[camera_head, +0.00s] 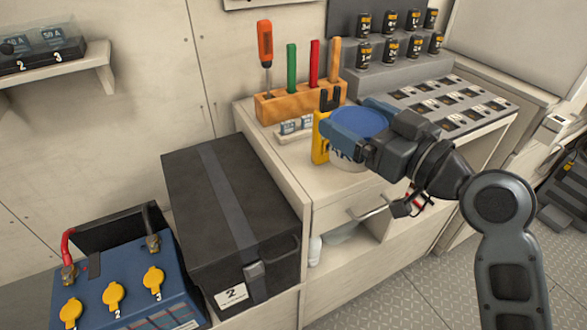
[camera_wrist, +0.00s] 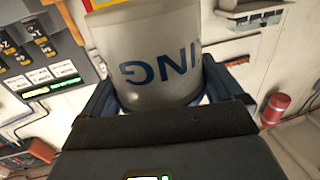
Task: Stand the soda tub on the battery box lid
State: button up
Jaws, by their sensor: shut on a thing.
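The soda tub (camera_head: 352,120) is pale with a blue lid and dark letters on its side. It is upright at the counter's front left part in the head view; I cannot tell whether its base touches the counter. My gripper (camera_head: 360,127) is shut on it from the right, with a finger on each side. In the wrist view the tub (camera_wrist: 155,60) fills the space between the fingers, with its letters upside down. The battery box lid (camera_head: 195,180) is the black top of the strapped box marked 2, lower and left of the tub. The lid is bare except for its strap.
A yellow object (camera_head: 320,138) stands just left of the tub. Behind are an orange tool rack (camera_head: 290,103) with upright handles and a stepped rack of dark cans (camera_head: 395,50). A blue battery (camera_head: 130,290) with yellow caps and cable terminals sits left of the box.

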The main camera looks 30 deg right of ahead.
jog(key=shift+w+a+f, duration=1.15)
jog(key=shift+w+f, duration=0.1)
jog(key=shift+f, duration=0.35)
jog(key=shift+w+a+f, duration=1.1)
jog(key=shift+w+f, duration=0.2)
jog(key=shift+f, duration=0.35)
jog(key=shift+w+a+f, duration=1.15)
jog(key=shift+w+f, duration=0.1)
jog(key=shift+f, duration=0.35)
jog(key=shift+f, duration=0.25)
jog(key=o, duration=1.1)
jog(key=shift+r+p, duration=0.1)
jog(key=shift+p, duration=0.25)
jog(key=shift+b+v, duration=1.2)
jog(key=shift+v, duration=2.75)
